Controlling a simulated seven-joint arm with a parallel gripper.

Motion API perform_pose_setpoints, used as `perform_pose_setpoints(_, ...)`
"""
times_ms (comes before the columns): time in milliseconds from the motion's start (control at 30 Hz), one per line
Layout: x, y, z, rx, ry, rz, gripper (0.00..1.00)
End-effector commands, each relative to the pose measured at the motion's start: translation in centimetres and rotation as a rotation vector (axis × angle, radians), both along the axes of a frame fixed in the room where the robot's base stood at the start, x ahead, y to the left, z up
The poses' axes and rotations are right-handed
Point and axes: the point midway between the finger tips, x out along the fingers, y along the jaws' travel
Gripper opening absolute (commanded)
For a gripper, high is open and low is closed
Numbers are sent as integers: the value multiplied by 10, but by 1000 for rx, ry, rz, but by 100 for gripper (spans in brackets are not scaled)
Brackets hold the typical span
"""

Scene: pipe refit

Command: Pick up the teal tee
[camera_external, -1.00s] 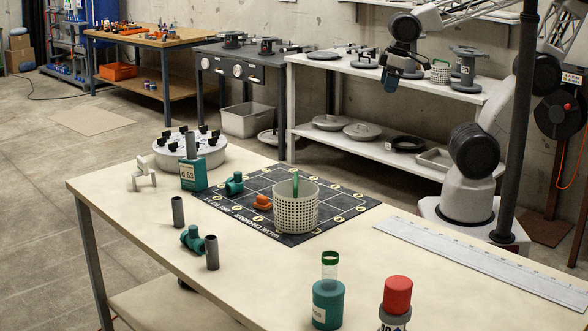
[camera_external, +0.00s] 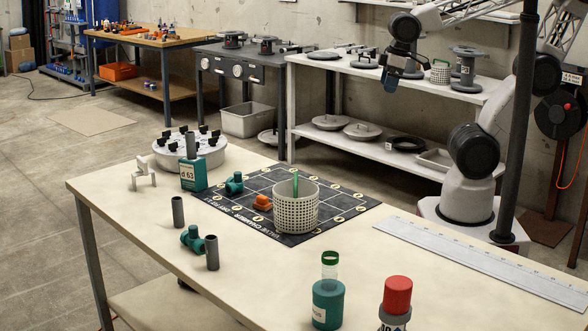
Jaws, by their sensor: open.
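A teal tee-shaped fitting (camera_external: 193,240) lies on the table near its front left edge, between two grey pipe pieces. A second teal fitting (camera_external: 234,184) sits at the left part of the dark gridded mat (camera_external: 338,190); at this size I cannot tell whether it is also a tee. My gripper (camera_external: 391,84) hangs high in the air at the upper right, in front of the back shelf, well away from both fittings. It is open and I see nothing in it, though its fingers are small and dark here.
A white perforated basket (camera_external: 297,208) and an orange part (camera_external: 262,202) are on the mat. Grey pipe pieces (camera_external: 178,211) (camera_external: 212,252) stand beside the near fitting. A teal d 63 box (camera_external: 193,175), teal jar (camera_external: 328,305), red-capped can (camera_external: 397,295) and ruler (camera_external: 480,258) occupy the table.

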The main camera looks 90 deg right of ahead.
Motion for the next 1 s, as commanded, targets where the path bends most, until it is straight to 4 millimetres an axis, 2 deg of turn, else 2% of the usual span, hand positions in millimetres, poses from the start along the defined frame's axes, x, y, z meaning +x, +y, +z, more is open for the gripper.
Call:
perform_pose_setpoints(467,0,0,0,0,0,0,82)
perform_pose_setpoints(500,0,0,0,0,0,0,80)
perform_pose_setpoints(667,0,0,0,0,0,0,57)
perform_pose_setpoints(1000,0,0,2,0,-1,0,57)
